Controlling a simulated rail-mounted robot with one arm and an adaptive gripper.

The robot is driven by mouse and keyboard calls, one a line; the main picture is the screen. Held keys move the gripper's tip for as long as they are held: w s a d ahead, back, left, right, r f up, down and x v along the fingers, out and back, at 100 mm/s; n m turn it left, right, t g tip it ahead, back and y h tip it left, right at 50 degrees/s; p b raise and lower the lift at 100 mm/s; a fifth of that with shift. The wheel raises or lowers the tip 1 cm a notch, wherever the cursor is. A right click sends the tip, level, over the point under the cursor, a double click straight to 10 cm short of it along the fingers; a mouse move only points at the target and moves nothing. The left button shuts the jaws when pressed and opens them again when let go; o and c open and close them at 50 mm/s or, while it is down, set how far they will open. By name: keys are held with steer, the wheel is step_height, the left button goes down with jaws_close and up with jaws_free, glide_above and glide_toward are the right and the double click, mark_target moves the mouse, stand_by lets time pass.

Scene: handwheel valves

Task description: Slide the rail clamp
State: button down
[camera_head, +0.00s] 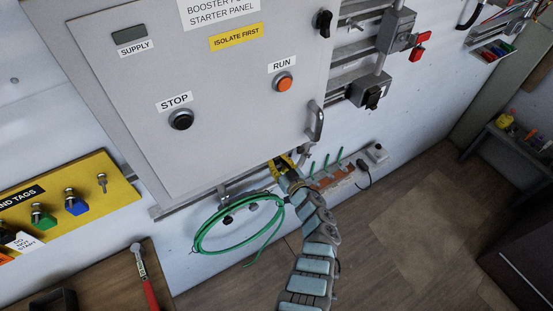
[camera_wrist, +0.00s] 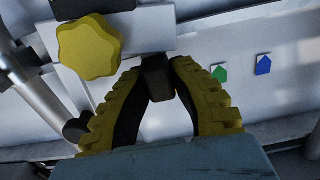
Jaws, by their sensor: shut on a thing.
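The rail clamp shows in the wrist view as a pale metal block (camera_wrist: 152,27) with a lobed yellow knob (camera_wrist: 88,46) on its left side. A dark, squarish lug (camera_wrist: 157,78) sits below the pale block. My gripper (camera_wrist: 158,84) has its two yellow ribbed fingers closed on this lug, one on each side. In the head view my gripper (camera_head: 283,166) is at the lower right edge of the grey panel, by the lower rail. The clamp is largely hidden there by my gripper and arm.
The starter panel (camera_head: 215,110) and its handle (camera_head: 316,121) are just above my gripper. A coiled green hose (camera_head: 203,240) hangs to the left, close to my arm. A yellow tag board (camera_head: 110,200) is further left. Open wooden floor (camera_head: 430,235) lies to the right.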

steer(key=s+a+p, duration=0.3)
steer(key=a, duration=0.3)
steer(key=shift+s+p, duration=0.25)
steer(key=shift+p, duration=0.15)
steer(key=shift+f, duration=0.1)
steer(key=c, duration=0.9)
jaws_free()
steer(key=shift+a, duration=0.15)
